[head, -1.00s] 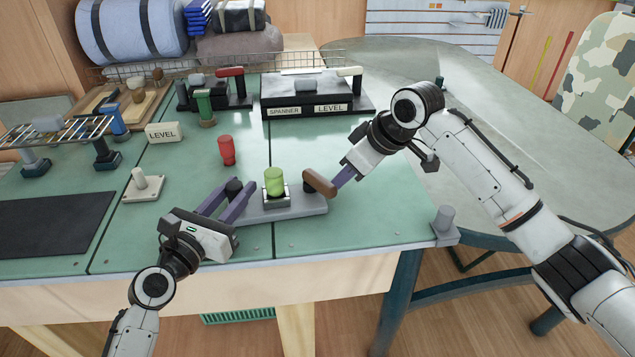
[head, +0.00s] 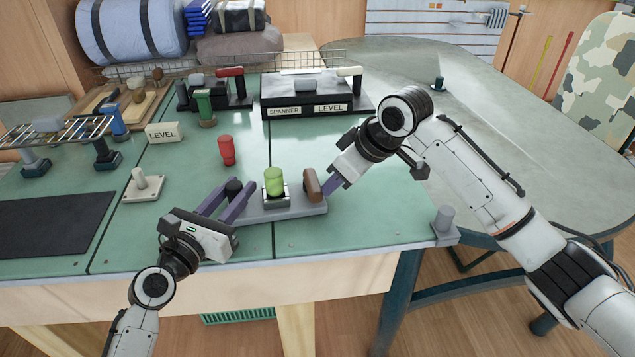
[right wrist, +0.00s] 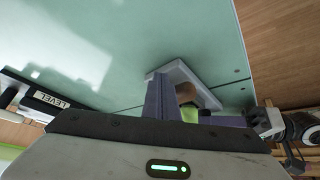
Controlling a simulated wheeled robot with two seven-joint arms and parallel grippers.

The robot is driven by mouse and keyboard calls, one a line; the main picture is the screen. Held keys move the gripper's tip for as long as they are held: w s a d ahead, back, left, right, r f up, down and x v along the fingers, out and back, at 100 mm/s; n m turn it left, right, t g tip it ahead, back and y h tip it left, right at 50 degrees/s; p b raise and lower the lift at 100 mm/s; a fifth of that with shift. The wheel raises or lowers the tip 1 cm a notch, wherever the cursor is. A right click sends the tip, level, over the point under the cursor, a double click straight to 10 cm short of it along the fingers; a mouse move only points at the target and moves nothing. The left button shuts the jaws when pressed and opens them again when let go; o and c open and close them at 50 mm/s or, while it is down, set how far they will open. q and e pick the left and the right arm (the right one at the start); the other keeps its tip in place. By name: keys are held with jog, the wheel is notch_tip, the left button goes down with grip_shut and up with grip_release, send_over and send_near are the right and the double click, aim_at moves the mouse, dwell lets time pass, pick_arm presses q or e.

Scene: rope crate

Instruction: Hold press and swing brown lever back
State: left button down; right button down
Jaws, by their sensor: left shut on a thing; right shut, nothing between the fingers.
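The press is a grey base plate (head: 300,209) near the table's front edge, with a light green cylinder (head: 274,181) in a square holder at its middle. My left gripper (head: 236,189) is shut on the dark round knob (head: 234,186) at the plate's left end. My right gripper (head: 329,187) is shut and empty, its tips close against the lever's right side. In the right wrist view the lever (right wrist: 186,92) shows beside my purple fingers, partly hidden.
A red cylinder (head: 227,150) and a white-based peg (head: 142,185) stand to the left. A black box labelled SPANNER and LEVEL (head: 312,107) is behind. A grey post (head: 445,219) sits at the table's right corner. The green top right of the press is clear.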

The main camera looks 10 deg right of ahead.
pick_arm(q)
jog(key=shift+s+d+f, duration=0.1)
jog(key=shift+d+f, duration=0.05)
jog(key=shift+f, duration=0.15)
pick_arm(e)
jog(key=shift+w+a+r, duration=0.1)
jog(key=shift+r, duration=0.1)
jog(key=shift+r, duration=1.65)
jog(key=r, duration=0.2)
jog(key=d+r, duration=0.1)
jog(key=shift+w+r, duration=0.2)
jog(key=shift+w, duration=0.05)
pick_arm(q)
jog(key=c, duration=1.5)
grip_release()
jog(key=shift+o, duration=0.8)
jog(key=shift+r, duration=0.15)
pick_arm(e)
jog(key=shift+d, duration=0.1)
